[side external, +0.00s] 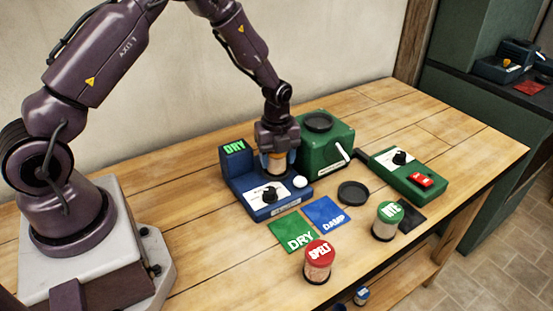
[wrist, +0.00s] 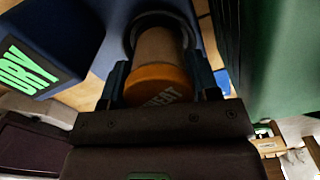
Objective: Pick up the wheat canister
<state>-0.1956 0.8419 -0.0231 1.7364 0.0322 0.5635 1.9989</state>
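The wheat canister (wrist: 160,84) has an orange lid with partly hidden lettering ending in "HEAT" and a pale body. In the side external view, the canister (side external: 277,165) stands upright at the blue meter (side external: 271,211) whose raised block reads DRY. The wrist view shows a dark ring around its far end. My gripper (wrist: 161,88) is directly above it, with one finger on each side of the lid. In the side external view, my gripper (side external: 276,163) points down and hides the lid's top. I see no clear gap at the fingers, but contact is not certain.
A green mill (side external: 325,150) with a crank stands close to the right of my gripper. Green DRY (side external: 294,234) and blue DAMP (side external: 328,214) mats lie in front. The red-lidded spelt canister (side external: 318,262), another green-lidded canister (side external: 388,222) and a green switch box (side external: 407,174) stand farther off.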

